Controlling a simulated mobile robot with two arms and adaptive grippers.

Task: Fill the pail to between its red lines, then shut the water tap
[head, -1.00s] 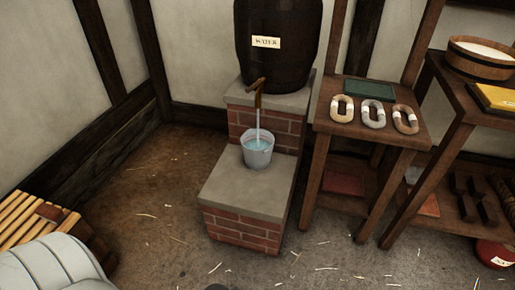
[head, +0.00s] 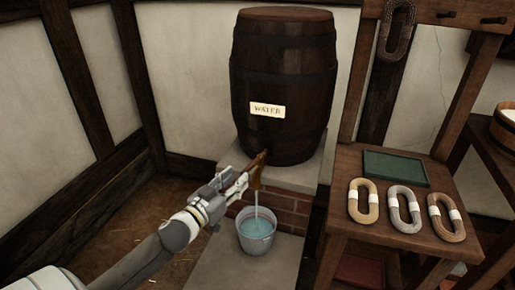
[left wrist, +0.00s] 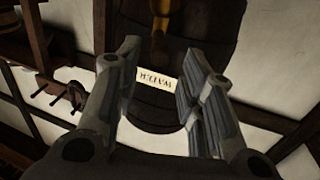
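The water barrel (head: 285,75) has a wooden tap (head: 258,172) low on its front. A stream runs from the tap into the grey pail (head: 256,240) below. Water shows inside the pail; I cannot make out the red lines. My left gripper (head: 241,183) is at the tap's left side, its fingers spread and empty. In the left wrist view, the open left gripper (left wrist: 160,53) faces the barrel, with the tap (left wrist: 160,42) at the top between the fingers. I cannot tell whether a finger touches the tap. My right gripper is out of view.
The pail stands on a stone-topped brick step (head: 225,262). To the right, a wooden stand (head: 345,185) holds several rope coils and a green tray (head: 395,168). A wooden tub (head: 507,130) is at the far right. The floor left of the step is mostly clear.

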